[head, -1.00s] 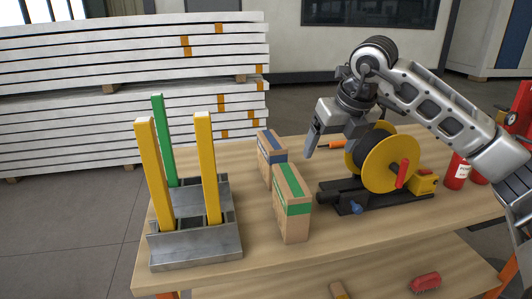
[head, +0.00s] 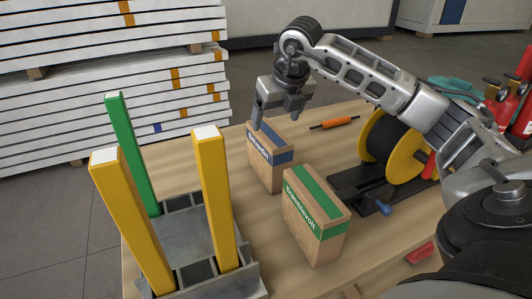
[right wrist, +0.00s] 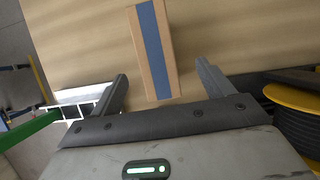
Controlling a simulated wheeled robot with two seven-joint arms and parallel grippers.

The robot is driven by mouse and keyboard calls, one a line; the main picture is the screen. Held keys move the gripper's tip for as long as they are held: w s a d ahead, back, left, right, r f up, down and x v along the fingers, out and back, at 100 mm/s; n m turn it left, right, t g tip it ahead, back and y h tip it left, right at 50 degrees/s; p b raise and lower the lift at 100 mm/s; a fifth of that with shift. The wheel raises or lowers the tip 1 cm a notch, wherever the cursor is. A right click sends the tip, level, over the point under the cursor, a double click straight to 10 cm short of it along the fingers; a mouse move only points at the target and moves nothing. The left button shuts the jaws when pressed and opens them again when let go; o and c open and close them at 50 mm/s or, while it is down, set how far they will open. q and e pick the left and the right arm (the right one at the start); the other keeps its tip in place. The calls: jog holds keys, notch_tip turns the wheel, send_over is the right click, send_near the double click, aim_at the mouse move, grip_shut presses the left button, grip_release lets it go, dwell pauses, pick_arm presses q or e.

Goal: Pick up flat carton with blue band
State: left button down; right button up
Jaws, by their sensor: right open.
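The flat carton with the blue band (head: 268,158) stands upright on the wooden table, behind the carton with the green band (head: 316,216). In the right wrist view the blue-banded carton (right wrist: 154,50) shows from above, its near end between and just ahead of the two fingers. My right gripper (head: 275,112) is open and empty, just above and behind the top of the blue-banded carton in the head view. It also shows in the right wrist view (right wrist: 160,80), with a finger on each side. My left gripper is not in view.
A grey metal frame (head: 200,236) with yellow and green posts stands left of the cartons. A black and yellow cable reel (head: 385,145) stands to the right. An orange-handled tool (head: 334,123) lies behind. Stacked white panels (head: 110,90) stand beyond the table.

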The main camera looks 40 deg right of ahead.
aim_at(270, 132)
jog(key=x, duration=0.4)
jog(key=shift+w+f, duration=0.2)
jog(key=shift+f, duration=0.05)
jog(key=x, duration=0.4)
jog(key=shift+w+a+p, duration=0.15)
jog(key=shift+a+p, duration=0.1)
jog(key=shift+p, duration=0.1)
jog(key=shift+w+d+f, duration=0.1)
jog(key=shift+w+f, duration=0.1)
jog(key=shift+f, duration=0.35)
jog(key=shift+f, duration=0.2)
jog(key=shift+r, duration=0.1)
jog(key=c, duration=1.3)
jog(key=shift+c, duration=0.2)
